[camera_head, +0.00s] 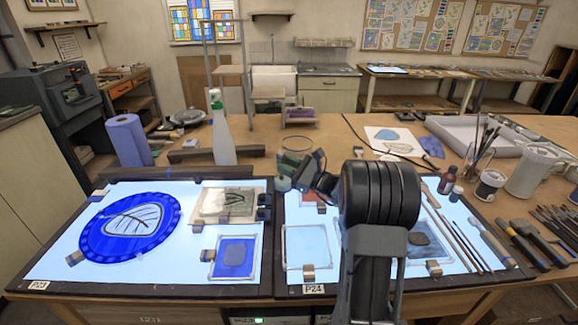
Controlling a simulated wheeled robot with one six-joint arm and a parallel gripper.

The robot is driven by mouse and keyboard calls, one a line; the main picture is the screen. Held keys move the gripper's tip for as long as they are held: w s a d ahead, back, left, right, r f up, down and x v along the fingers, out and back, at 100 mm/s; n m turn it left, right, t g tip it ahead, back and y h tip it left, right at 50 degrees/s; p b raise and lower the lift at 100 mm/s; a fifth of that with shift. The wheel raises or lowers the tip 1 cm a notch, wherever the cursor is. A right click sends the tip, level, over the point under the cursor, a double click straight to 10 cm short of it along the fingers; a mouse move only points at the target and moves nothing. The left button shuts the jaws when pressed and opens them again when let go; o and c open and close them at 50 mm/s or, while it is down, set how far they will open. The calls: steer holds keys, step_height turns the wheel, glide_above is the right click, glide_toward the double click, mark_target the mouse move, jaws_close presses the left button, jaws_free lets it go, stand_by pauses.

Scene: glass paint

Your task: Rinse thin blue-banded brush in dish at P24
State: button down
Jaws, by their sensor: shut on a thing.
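My arm stands in front of the P24 light panel, whose label (313,289) shows at its front edge. My gripper (286,176) is at the panel's back left corner, pointing left. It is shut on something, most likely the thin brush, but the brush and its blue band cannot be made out. A small pale round vessel (283,184) shows just under the gripper; I cannot tell whether it is the dish or whether anything touches it. A thin-rimmed clear round shape (297,143) is farther back.
Framed glass pieces (307,246) lie on P24, with several long brushes (457,240) along its right side. My arm hides the panel's middle. A spray bottle (221,135) and blue roll (127,140) stand behind the left panel.

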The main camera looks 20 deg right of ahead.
mark_target(285, 156)
stand_by(0.9)
steer(key=shift+s+d+b, duration=0.25)
steer(key=shift+d+b, duration=0.1)
steer(key=shift+d, duration=0.2)
steer(key=shift+w+a+b, duration=0.15)
steer(key=shift+a+b, duration=0.15)
steer(key=shift+b, duration=0.15)
stand_by(1.0)
steer(key=shift+r, duration=0.15)
steer(key=shift+s+a+r+p, duration=0.1)
steer(key=shift+s+r+p, duration=0.2)
steer(key=shift+r, duration=0.25)
steer(key=shift+s+a+r+p, duration=0.1)
steer(key=shift+s+r+p, duration=0.15)
steer(key=shift+r+p, duration=0.25)
steer(key=shift+s+a+r+p, duration=0.1)
steer(key=shift+s+r+p, duration=0.15)
steer(key=shift+r, duration=0.35)
